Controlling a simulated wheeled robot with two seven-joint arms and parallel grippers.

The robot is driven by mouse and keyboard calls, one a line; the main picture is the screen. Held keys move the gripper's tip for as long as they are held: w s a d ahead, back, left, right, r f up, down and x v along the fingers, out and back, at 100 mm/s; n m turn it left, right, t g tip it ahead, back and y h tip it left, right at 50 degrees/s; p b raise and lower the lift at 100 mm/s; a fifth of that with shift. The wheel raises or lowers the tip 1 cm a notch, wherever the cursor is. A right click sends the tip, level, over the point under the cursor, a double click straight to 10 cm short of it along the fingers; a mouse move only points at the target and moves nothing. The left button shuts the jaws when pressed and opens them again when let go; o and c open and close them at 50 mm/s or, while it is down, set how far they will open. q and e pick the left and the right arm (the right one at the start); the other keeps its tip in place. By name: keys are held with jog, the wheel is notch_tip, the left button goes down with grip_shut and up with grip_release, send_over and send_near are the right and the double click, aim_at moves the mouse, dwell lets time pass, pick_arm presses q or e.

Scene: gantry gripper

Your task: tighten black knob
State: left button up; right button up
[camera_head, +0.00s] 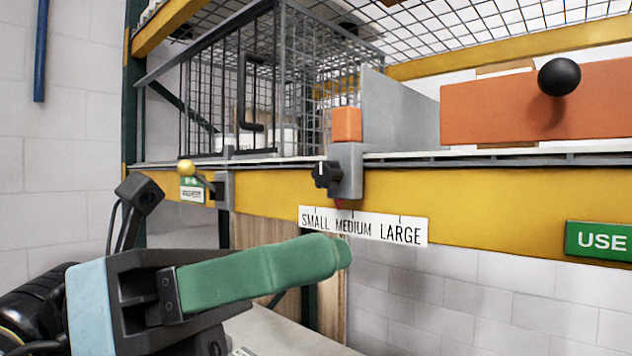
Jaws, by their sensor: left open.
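A small black knob (325,175) sits on a grey block (348,172) at the front of the yellow shelf beam, above a white label (363,227) reading SMALL MEDIUM LARGE. My left gripper (338,256), with green fingers, is open, below the knob and apart from it in the picture. Its fingers are seen side-on and overlap, so the gap between them is hidden. Nothing shows in its grip. A larger round black ball knob (559,77) is on an orange panel (480,108) at the upper right. My right gripper is not in view.
The yellow beam (480,205) runs across the rack. A wire cage (205,90) with a black handle stands on the shelf at left. A yellow ball lever (187,168) sticks out at the beam's left end. A green USE sign (600,241) is at right.

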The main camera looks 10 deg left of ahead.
pick_arm(q)
jog(key=w+a+t+y, duration=0.1)
jog(key=w+t+y, duration=0.2)
jog(key=t+y, duration=0.25)
jog(key=n+t+y, duration=0.6)
jog(key=t+y, duration=0.1)
jog(key=t, duration=0.1)
send_near(321, 178)
jog(key=shift+p+x, duration=4.25)
jog(key=shift+x, duration=0.35)
jog(key=shift+c, duration=0.4)
